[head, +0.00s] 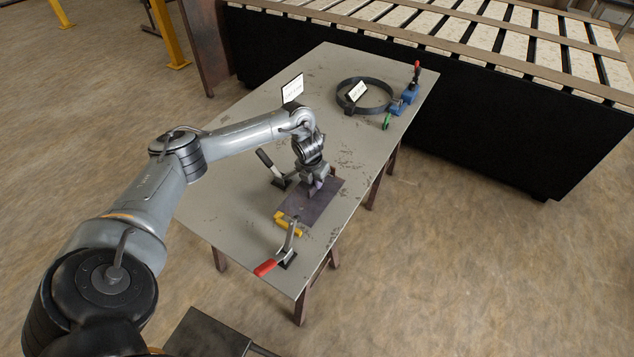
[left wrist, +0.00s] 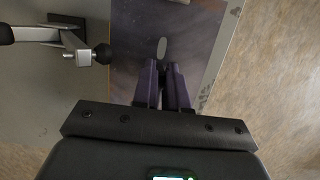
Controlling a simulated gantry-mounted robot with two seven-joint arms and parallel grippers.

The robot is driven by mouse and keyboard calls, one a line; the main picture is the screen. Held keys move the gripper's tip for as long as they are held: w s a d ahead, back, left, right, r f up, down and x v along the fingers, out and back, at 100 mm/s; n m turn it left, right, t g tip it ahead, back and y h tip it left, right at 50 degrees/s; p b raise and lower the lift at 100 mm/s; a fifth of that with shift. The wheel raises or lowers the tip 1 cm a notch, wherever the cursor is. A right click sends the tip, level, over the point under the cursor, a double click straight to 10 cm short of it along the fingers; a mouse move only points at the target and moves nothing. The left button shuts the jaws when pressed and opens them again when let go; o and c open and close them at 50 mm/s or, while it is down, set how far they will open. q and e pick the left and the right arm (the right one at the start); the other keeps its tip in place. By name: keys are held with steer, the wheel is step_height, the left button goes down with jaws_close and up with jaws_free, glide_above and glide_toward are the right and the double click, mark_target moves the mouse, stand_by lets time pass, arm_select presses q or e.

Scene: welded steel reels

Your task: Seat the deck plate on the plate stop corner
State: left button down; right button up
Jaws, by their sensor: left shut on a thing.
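The deck plate (head: 325,200) is a dark, flat rectangular plate low over the near part of the steel table. It also shows in the left wrist view (left wrist: 195,22), with a pale oblong slot. The yellow plate stop corner (head: 287,226) is at the plate's near-left edge. Whether they touch, or whether the plate lies flat, I cannot tell. My left gripper (head: 311,190) points down over the plate and is shut on it; its fingers (left wrist: 163,68) are close together in the left wrist view. The exact grip is hidden. My right gripper is not in view.
A red-handled toggle clamp (head: 274,262) stands near the plate's front edge, and a black-handled clamp (head: 268,163) at its left. A steel ring (head: 364,95) with blue clamps (head: 404,101) sits at the table's far end. The table (head: 235,185) is bare at left.

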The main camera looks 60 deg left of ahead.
arm_select(q)
steer(key=shift+w+r, duration=0.15)
steer(key=shift+r, duration=0.1)
steer(key=shift+s+b+x, duration=0.15)
steer(key=shift+b+x, duration=0.25)
steer(key=shift+x, duration=0.35)
steer(key=shift+s+b+x, duration=0.15)
steer(key=shift+b+x, duration=0.25)
steer(key=shift+x, duration=0.3)
steer(key=shift+d+f+b, duration=0.1)
steer(key=shift+f+b, duration=0.25)
steer(key=shift+f, duration=0.3)
stand_by(0.7)
stand_by(0.7)
stand_by(0.8)
steer(key=shift+f, duration=0.55)
